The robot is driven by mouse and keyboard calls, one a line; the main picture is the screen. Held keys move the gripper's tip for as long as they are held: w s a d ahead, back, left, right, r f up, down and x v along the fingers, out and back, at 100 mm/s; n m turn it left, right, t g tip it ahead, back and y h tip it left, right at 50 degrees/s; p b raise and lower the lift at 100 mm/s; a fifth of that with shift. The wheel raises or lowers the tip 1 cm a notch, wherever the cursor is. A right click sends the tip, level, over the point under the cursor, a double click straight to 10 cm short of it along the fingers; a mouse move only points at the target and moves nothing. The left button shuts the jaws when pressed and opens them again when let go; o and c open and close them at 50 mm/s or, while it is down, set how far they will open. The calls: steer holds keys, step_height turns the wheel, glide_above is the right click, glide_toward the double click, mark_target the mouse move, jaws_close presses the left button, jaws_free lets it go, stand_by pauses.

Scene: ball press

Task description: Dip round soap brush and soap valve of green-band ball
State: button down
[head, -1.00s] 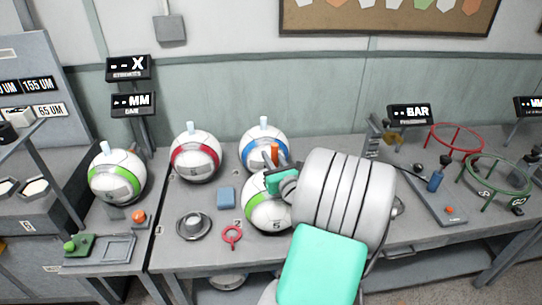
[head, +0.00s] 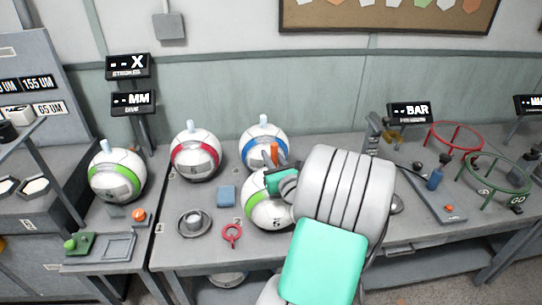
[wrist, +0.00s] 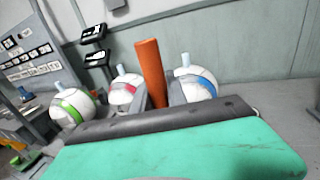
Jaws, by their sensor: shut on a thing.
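My gripper (head: 272,168) is shut on an upright orange handle (head: 274,152), which looks like the brush; it also stands tall in the wrist view (wrist: 150,72). The brush's lower end is hidden. One green-band ball (head: 258,214) sits on the middle bench, just below and partly behind my gripper; its top and valve are hidden. Another green-band ball (head: 118,180) stands on the left bench with a pale stem on top; it also shows in the wrist view (wrist: 75,108). A round grey dish (head: 193,223), possibly the soap dish, lies left of the middle ball; its contents are unclear.
A red-band ball (head: 196,158) and a blue-band ball (head: 262,146) stand behind. A blue block (head: 226,196) and a red ring tool (head: 232,233) lie near the dish. Red (head: 452,132) and green (head: 500,160) ring stands are at right. The front bench edge is close to the dish.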

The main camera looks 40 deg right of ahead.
mark_target(273, 143)
steer(key=shift+f+b, duration=0.35)
steer(key=shift+f, duration=0.3)
step_height(273, 143, up, 7)
steer(key=p, duration=0.7)
steer(key=shift+p, duration=0.4)
